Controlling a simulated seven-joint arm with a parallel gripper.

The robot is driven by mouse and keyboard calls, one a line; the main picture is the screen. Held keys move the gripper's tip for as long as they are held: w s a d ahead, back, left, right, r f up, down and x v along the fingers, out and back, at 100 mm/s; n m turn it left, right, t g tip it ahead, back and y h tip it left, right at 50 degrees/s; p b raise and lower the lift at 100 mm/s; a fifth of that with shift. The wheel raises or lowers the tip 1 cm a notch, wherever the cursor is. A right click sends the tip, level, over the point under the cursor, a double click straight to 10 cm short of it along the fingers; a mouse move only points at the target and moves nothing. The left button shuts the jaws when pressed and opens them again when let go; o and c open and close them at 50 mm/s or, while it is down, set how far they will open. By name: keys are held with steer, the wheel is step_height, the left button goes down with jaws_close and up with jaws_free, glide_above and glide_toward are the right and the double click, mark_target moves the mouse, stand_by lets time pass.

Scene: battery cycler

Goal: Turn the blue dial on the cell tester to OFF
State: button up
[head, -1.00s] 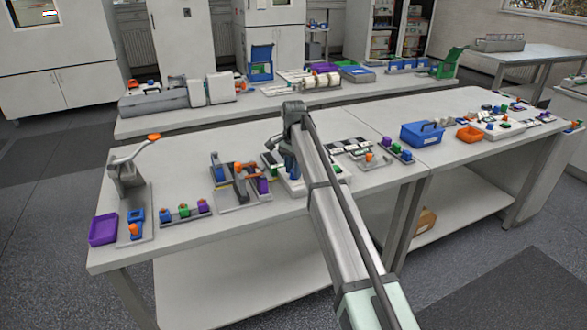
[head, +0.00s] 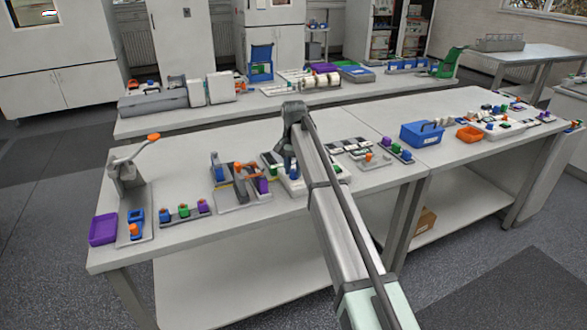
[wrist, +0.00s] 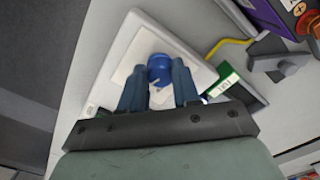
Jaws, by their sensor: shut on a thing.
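The blue dial (wrist: 160,68) shows in the wrist view, standing up from the white face of the cell tester (wrist: 120,50). My gripper (wrist: 160,85) has its two blue-grey fingers on either side of the dial and is shut on it. The marks on the tester's face are mostly hidden, so I cannot read the dial's setting. In the head view the tester (head: 291,186) is partly covered by my arm, and the dial cannot be made out there.
A green-and-white labelled block (wrist: 222,82) sits close to the tester's right side in the wrist view. A yellow cable (wrist: 228,42) and a grey bracket (wrist: 280,62) lie beyond it. In the head view, a blue bin (head: 421,134) stands farther right on the bench.

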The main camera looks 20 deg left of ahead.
mark_target(295, 171)
steer(key=n, duration=0.5)
steer(key=shift+n, duration=0.3)
steer(key=n, duration=0.5)
steer(key=shift+w+d+n, duration=0.1)
steer(key=shift+n, duration=0.2)
steer(key=o, duration=1.1)
steer(key=shift+c, duration=0.2)
steer(key=shift+r, duration=0.15)
step_height(295, 171, up, 14)
steer(key=shift+f, duration=0.25)
